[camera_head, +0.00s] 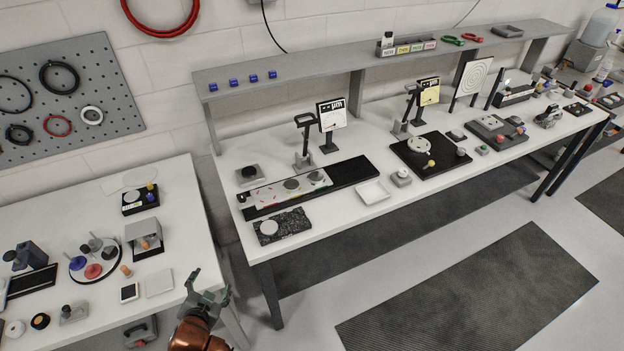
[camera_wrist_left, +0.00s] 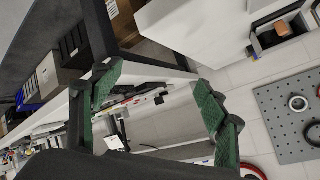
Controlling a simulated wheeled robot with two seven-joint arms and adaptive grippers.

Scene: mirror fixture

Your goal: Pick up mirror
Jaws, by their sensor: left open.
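No object is plainly a mirror; I cannot tell which piece it is. A pale round disc (camera_head: 268,227) lies on a speckled dark plate (camera_head: 292,219) at the front left corner of the long bench. Another pale disc (camera_head: 419,147) sits on a black base (camera_head: 436,163) mid-bench. My left gripper (camera_head: 210,289) is open and empty, low in the head view, by the gap between the two tables and apart from both discs. Its green-padded fingers (camera_wrist_left: 158,88) stand wide apart in the left wrist view. My right gripper is not in view.
The left table (camera_head: 188,215) holds a round tray, small blocks and white squares. The long bench (camera_head: 345,218) carries several fixtures, with a raised shelf (camera_head: 330,66) behind. A pegboard (camera_head: 105,72) with rings hangs on the wall. The floor with dark mats (camera_head: 470,295) is clear.

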